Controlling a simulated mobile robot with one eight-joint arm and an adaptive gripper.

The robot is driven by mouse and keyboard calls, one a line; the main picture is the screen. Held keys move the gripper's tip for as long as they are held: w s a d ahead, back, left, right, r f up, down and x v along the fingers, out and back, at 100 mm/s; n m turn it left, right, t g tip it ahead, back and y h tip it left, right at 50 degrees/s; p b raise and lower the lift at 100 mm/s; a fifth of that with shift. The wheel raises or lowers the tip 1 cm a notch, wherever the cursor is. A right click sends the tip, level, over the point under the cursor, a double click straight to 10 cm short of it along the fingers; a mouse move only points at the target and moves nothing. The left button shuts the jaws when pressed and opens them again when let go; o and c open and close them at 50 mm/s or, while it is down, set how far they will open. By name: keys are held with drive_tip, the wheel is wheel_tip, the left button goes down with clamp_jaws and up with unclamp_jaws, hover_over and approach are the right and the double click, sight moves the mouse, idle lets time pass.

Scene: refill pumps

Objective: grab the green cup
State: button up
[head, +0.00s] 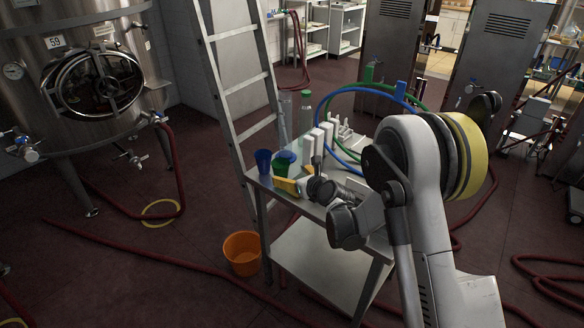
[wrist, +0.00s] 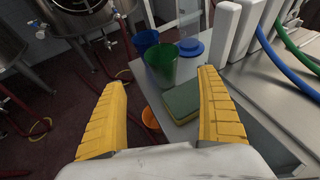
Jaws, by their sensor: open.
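The green cup (wrist: 161,66) stands upright on the metal table, ahead of my gripper (wrist: 160,103) in the wrist view.
A blue cup (wrist: 146,40) stands close behind the green cup, and a blue lid-like disc (wrist: 190,47) lies to its right. A green-and-yellow sponge (wrist: 181,106) lies nearer, by the right finger. White dispensers (wrist: 228,34) stand right. An orange bucket (head: 242,252) is on the floor.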

sight(278, 166)
drive_tip(key=b+x, duration=0.1)
drive_tip(key=x, duration=0.4)
drive_tip(key=shift+s+f, duration=0.1)
drive_tip(key=b+x, duration=0.1)
drive_tip(key=x, duration=0.1)
drive_tip(key=b+x, duration=0.1)
drive_tip(key=x, duration=0.1)
drive_tip(key=b+x, duration=0.1)
drive_tip(key=x, duration=0.1)
drive_tip(key=shift+w+d+r, duration=0.25)
drive_tip(key=shift+w+d, duration=0.05)
drive_tip(key=shift+w, duration=0.05)
drive_tip(key=c, duration=0.9)
